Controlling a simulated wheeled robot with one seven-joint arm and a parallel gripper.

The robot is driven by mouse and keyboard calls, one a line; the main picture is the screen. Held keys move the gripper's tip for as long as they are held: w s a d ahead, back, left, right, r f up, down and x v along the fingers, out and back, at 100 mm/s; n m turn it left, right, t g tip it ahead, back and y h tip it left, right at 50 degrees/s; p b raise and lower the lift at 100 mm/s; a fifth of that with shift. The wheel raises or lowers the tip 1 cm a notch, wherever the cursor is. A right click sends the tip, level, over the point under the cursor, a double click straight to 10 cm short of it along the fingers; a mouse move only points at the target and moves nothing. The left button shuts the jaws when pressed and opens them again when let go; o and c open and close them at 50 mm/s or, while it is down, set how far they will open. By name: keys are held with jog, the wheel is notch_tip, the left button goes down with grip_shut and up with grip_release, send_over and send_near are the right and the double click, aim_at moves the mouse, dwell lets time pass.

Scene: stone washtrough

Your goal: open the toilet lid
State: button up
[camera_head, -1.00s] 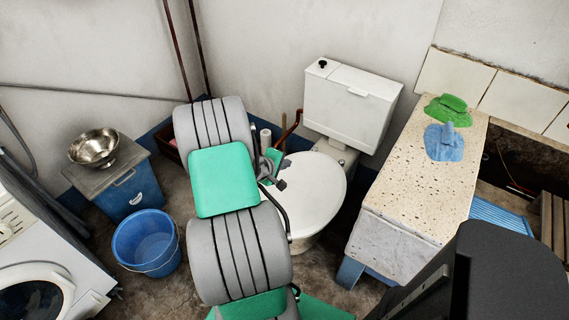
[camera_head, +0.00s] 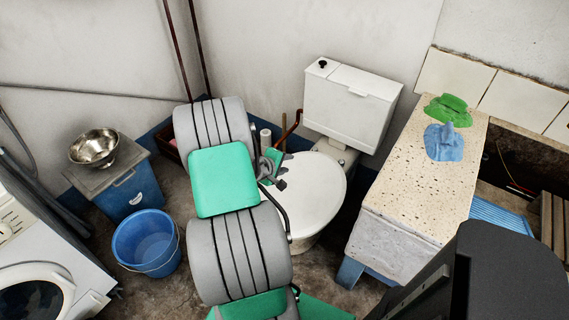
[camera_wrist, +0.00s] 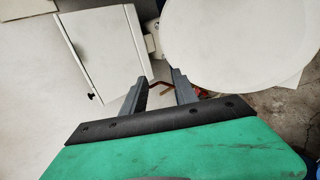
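The toilet lid (camera_head: 308,198) is a white oval, lying flat and closed on the bowl in the head view. It fills the upper right of the wrist view (camera_wrist: 245,42). The white cistern (camera_head: 350,105) stands behind it, and also shows in the wrist view (camera_wrist: 108,52). My gripper (camera_head: 277,172) is at the lid's left edge, near the hinge end. In the wrist view its two dark fingers (camera_wrist: 158,84) are apart with nothing between them. I cannot tell whether a finger touches the lid. My arm hides part of the lid's left side.
A speckled stone counter (camera_head: 415,190) with green and blue cloths (camera_head: 444,143) stands right of the toilet. At left are a blue bucket (camera_head: 147,243), a metal bowl (camera_head: 94,147) on a blue cabinet (camera_head: 131,192), and a washing machine (camera_head: 50,265). Walls close off the back.

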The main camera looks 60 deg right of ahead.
jog(key=shift+a+r, duration=0.1)
jog(key=v, duration=0.7)
jog(key=shift+a+r, duration=0.15)
jog(key=shift+a, duration=0.05)
jog(key=shift+w, duration=0.15)
jog(key=shift+c, duration=0.3)
